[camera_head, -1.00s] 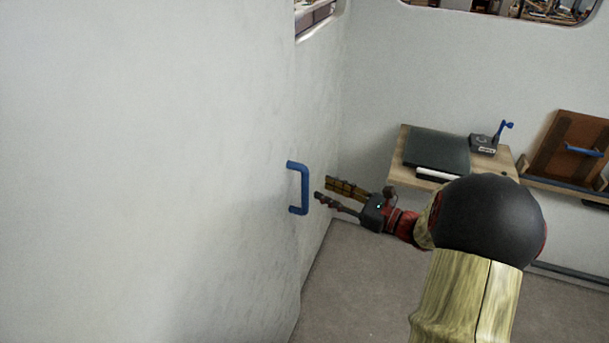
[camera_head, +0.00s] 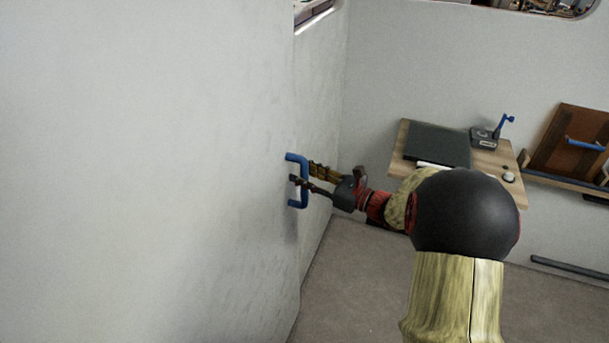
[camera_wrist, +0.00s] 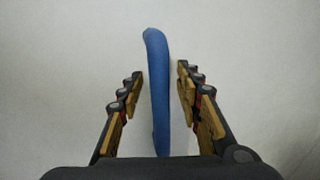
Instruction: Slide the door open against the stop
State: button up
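The blue bar handle (camera_head: 303,183) stands upright on the pale door (camera_head: 180,170), which fills the left of the head view. My gripper (camera_head: 303,176) is at the handle, with one finger on the near side of the bar and the other on the far side. In the wrist view the handle (camera_wrist: 157,90) runs between the two fingers of my gripper (camera_wrist: 158,82). A gap shows on each side of the bar, so the fingers are open around it and not closed on it. No stop can be made out.
A wooden shelf (camera_head: 490,188) with a dark flat case (camera_head: 437,145) and a small device with a blue lever (camera_head: 485,137) is on the back wall. A brown panel (camera_head: 570,145) leans at the right. Bare floor (camera_head: 350,290) lies below my arm.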

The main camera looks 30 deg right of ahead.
jog(key=shift+c, duration=1.2)
grip_shut()
